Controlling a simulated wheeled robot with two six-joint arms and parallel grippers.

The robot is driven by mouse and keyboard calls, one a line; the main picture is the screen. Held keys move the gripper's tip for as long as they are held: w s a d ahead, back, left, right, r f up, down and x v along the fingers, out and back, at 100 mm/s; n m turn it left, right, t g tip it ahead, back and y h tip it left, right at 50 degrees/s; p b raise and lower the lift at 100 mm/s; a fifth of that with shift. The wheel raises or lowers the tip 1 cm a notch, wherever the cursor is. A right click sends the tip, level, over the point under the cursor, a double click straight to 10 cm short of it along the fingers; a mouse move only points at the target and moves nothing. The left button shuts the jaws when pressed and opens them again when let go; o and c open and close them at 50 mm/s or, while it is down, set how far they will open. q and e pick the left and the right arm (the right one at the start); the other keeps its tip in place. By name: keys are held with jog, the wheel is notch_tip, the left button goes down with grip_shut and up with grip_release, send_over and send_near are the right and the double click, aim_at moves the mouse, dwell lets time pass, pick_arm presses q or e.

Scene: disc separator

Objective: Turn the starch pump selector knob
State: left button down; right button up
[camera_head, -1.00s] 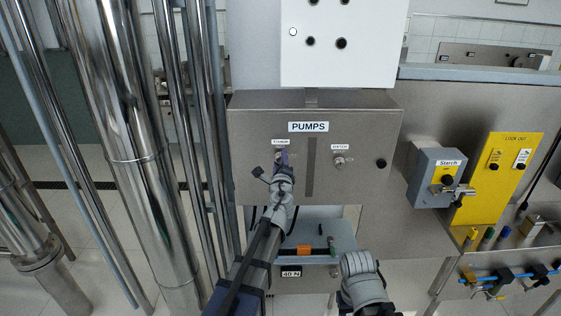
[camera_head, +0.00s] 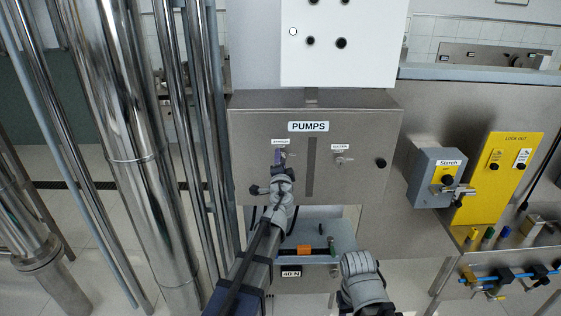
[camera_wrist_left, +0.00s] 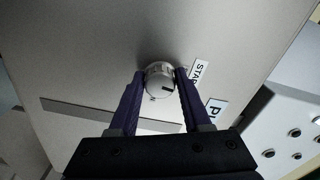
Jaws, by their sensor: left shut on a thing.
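The starch selector knob (camera_wrist_left: 157,90) is a round metal knob with a dark mark on the steel PUMPS panel (camera_head: 240,160). In the left wrist view it sits between the two dark purple fingers of my left gripper (camera_wrist_left: 160,76). The gripper is shut on the knob, one finger at each side. The label beside it (camera_wrist_left: 199,73) is partly hidden by a finger. In the head view my left gripper (camera_head: 283,158) reaches up to the panel below the left label and mostly hides the knob.
A second knob (camera_head: 341,160) is to the right on the same panel, with a dark round knob (camera_head: 381,163) at the panel's right edge. A grey Starch box (camera_head: 425,190) and a yellow lock-out board (camera_head: 490,195) stand further right. Steel pipes (camera_head: 120,120) rise at the left.

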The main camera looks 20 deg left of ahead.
pick_arm(q)
jog(key=shift+s+n, duration=0.1)
jog(key=shift+n, duration=0.5)
jog(key=shift+c, duration=1.8)
grip_release()
jog(key=v, duration=0.7)
jog(key=shift+s, duration=0.35)
jog(key=shift+d+f, duration=0.1)
